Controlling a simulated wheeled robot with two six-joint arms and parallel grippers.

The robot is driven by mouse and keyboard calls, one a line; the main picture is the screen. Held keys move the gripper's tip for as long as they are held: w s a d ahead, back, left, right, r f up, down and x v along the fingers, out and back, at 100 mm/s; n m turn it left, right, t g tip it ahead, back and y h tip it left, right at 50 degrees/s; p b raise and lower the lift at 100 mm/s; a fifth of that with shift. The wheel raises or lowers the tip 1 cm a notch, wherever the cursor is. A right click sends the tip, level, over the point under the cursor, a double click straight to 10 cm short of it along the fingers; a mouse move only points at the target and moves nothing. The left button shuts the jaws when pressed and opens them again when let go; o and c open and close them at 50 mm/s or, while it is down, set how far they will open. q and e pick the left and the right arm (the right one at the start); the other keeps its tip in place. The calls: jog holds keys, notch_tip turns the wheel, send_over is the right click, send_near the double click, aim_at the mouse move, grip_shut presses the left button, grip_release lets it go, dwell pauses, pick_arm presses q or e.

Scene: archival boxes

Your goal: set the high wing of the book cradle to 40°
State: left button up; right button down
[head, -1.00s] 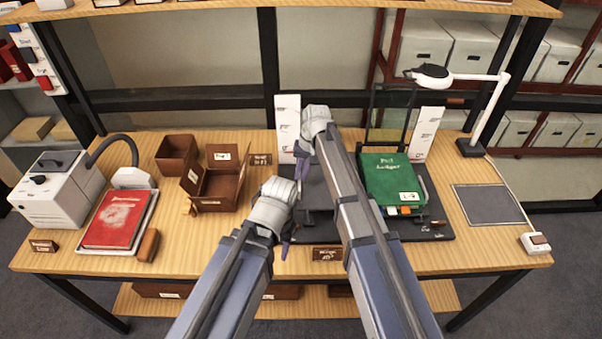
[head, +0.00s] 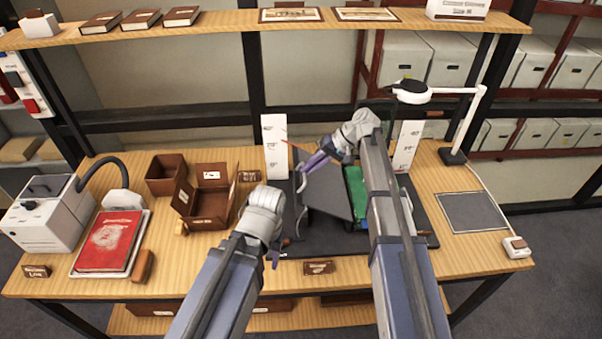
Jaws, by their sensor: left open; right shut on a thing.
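The book cradle (head: 430,239) is a dark base with white angle scales at its left (head: 275,147) and right (head: 406,130). Its dark left wing (head: 328,193) is tilted up, with a thin red pointer (head: 293,145) by the upper part of the left scale; I cannot read the exact angle. A green ledger (head: 356,190) on the right side is mostly hidden behind my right arm. My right gripper (head: 312,161) is shut at the raised wing's upper edge, by a pale looped handle (head: 300,187). My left gripper (head: 274,258) is open and empty, low at the cradle's front left.
A small brown sign (head: 318,267) stands before the cradle. Brown boxes (head: 208,205), a red book (head: 110,240) and a white machine (head: 45,215) are to the left. A white lamp (head: 455,157) and a grey mat (head: 471,212) are to the right.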

jog(key=shift+p+v, duration=0.35)
jog(key=shift+v, duration=0.6)
jog(key=shift+d+r, duration=0.1)
jog(key=shift+d, duration=0.55)
jog(key=c, duration=0.9)
grip_release()
jog(key=shift+d, duration=0.1)
jog(key=shift+p, duration=0.3)
